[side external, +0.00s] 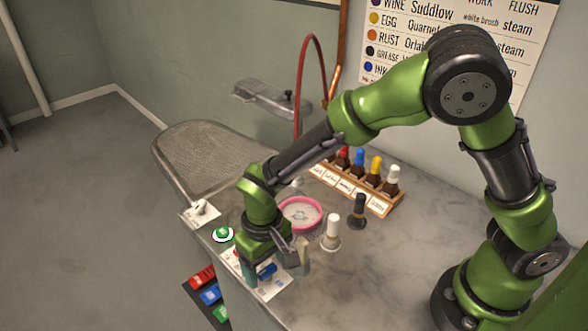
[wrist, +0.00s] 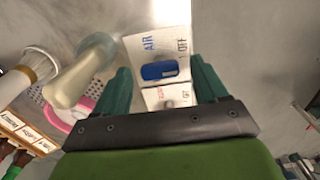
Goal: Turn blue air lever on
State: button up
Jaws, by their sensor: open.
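In the side external view the blue lever (side external: 267,271) shows under my gripper, on the white plate (side external: 272,289) near the counter's front edge. My gripper (side external: 274,268) points down over it. In the wrist view the two green fingers of my gripper (wrist: 163,80) are apart, one on each side of the lever, with visible gaps.
A white-capped bottle (side external: 332,232) and a black-capped bottle (side external: 357,211) stand right of the gripper. A pink-rimmed dish (side external: 301,214) and a bottle rack (side external: 376,192) are behind. A green button (side external: 222,234) and a mesh pressing board (side external: 205,160) lie left.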

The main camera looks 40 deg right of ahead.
jog(key=c, duration=1.1)
jog(key=shift+o, duration=0.2)
jog(key=shift+m, duration=0.3)
jog(key=m, duration=0.3)
jog(key=shift+m, duration=0.3)
jog(key=m, duration=0.4)
jog(key=shift+m, duration=0.3)
jog(key=m, duration=0.4)
jog(key=shift+m, duration=2.5)
jog(key=o, duration=1.1)
jog(key=shift+c, duration=0.2)
